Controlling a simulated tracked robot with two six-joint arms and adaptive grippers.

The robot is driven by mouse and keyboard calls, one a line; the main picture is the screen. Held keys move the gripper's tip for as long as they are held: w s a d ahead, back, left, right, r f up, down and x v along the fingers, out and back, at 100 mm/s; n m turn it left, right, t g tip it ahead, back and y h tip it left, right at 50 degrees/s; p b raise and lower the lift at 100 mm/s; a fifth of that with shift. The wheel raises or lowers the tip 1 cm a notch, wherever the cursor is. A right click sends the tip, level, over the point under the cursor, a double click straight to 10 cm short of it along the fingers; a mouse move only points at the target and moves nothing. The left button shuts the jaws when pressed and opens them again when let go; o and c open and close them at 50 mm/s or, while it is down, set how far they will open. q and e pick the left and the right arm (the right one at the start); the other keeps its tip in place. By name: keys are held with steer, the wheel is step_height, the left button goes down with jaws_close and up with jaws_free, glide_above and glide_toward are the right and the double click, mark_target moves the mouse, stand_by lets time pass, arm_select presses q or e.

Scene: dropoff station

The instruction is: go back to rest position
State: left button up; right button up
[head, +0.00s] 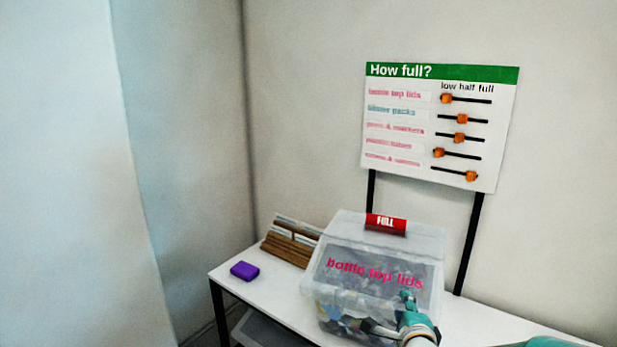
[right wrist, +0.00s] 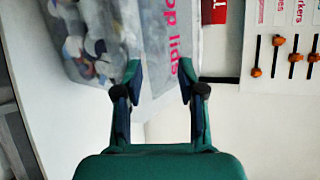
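My right gripper (head: 391,316) is in front of the lower right part of the clear plastic box (head: 343,293). In the right wrist view its two fingers (right wrist: 160,74) are spread apart with nothing held between them. The box front and its pink "bottle top lids" lettering show just beyond the fingertips; I cannot tell whether they touch. My left gripper is in neither view.
The box, full of mixed lids, stands on a white table (head: 262,287) with a red "FULL" tag (head: 386,224) on top. A purple block (head: 244,270) and a brown wooden rack (head: 288,249) are left of it. A "How full?" slider board (head: 410,118) stands behind.

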steer(key=s+a+f+n+g+y, duration=0.1)
steer(key=s+a+f+n+g, duration=0.15)
steer(key=s+f, duration=0.4)
steer(key=s+a+f+n+g+y, duration=0.1)
steer(key=s+f+n+g, duration=0.2)
steer(key=f, duration=0.6)
steer(key=s+a+f+n+g+y, duration=0.1)
steer(key=s+f+n+g, duration=0.1)
steer(key=s+f+n, duration=0.4)
steer(key=s+a+f+n+g+y, duration=0.1)
steer(key=s+f, duration=0.4)
steer(key=s, duration=0.5)
steer(key=s+a+f+n+g+y, duration=0.1)
steer(key=s+a+f+n+g, duration=0.2)
steer(key=s, duration=0.7)
step_height(320, 180, down, 3)
steer(key=n+g, duration=0.2)
steer(key=n, duration=0.1)
steer(key=shift+a+g+y, duration=0.3)
steer(key=shift+g, duration=0.05)
steer(key=shift+w+n, duration=0.15)
steer(key=shift+n, duration=0.1)
steer(key=shift+w+a, duration=0.1)
